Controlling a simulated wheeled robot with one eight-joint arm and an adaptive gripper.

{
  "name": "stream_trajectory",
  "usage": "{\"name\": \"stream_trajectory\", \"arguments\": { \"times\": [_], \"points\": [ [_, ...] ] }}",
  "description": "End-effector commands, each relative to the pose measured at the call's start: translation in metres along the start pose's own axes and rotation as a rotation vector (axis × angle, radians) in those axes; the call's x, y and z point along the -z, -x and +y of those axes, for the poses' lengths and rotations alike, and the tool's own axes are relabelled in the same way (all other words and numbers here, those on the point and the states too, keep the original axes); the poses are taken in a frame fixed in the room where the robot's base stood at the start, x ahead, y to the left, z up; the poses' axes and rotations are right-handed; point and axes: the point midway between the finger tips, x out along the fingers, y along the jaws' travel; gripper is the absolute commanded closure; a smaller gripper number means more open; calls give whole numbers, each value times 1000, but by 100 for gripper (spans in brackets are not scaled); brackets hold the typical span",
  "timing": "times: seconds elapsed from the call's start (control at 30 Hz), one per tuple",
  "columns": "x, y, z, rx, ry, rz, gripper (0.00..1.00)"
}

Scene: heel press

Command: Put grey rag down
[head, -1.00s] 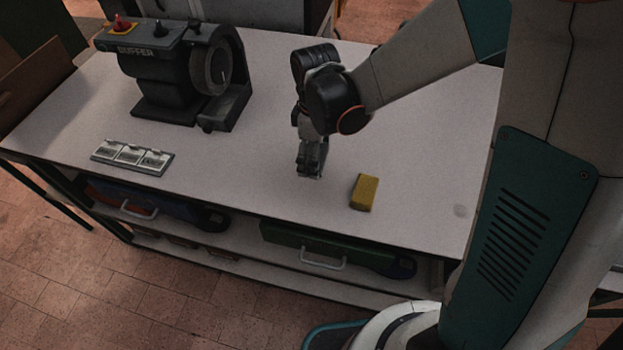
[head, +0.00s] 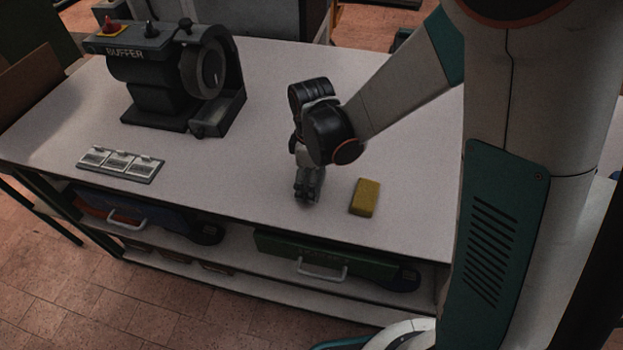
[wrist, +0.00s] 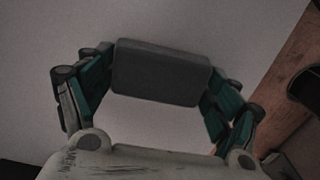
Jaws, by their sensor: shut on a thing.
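The grey rag (wrist: 161,73) shows in the wrist view as a flat, dark grey rectangular pad with rounded corners. It sits between the two fingers of my gripper (wrist: 160,85), which is shut on it. In the head view my gripper (head: 308,190) points down at the front middle of the white table (head: 250,180), left of a yellow sponge-like block (head: 365,197). The rag is hard to tell from the dark fingers there. I cannot tell whether it touches the tabletop.
A black buffer machine (head: 155,85) stands at the back left. A plate with three pale labelled panels (head: 120,163) lies at the front left. The table between that plate and my gripper is clear. Cases (head: 325,255) sit on the shelf below.

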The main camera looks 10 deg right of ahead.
Motion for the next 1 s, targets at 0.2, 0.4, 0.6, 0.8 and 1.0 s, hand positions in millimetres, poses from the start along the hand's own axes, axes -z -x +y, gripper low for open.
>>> {"name": "stream_trajectory", "arguments": {
  "times": [0.2,0.4,0.6,0.8,1.0],
  "points": [
    [0,-3,0,0,0,0,4],
    [0,-3,0,0,0,0,0],
    [0,-3,0,0,0,0,0],
    [0,7,0,0,0,0,0],
    [0,46,0,0,0,0,0]
  ]
}}
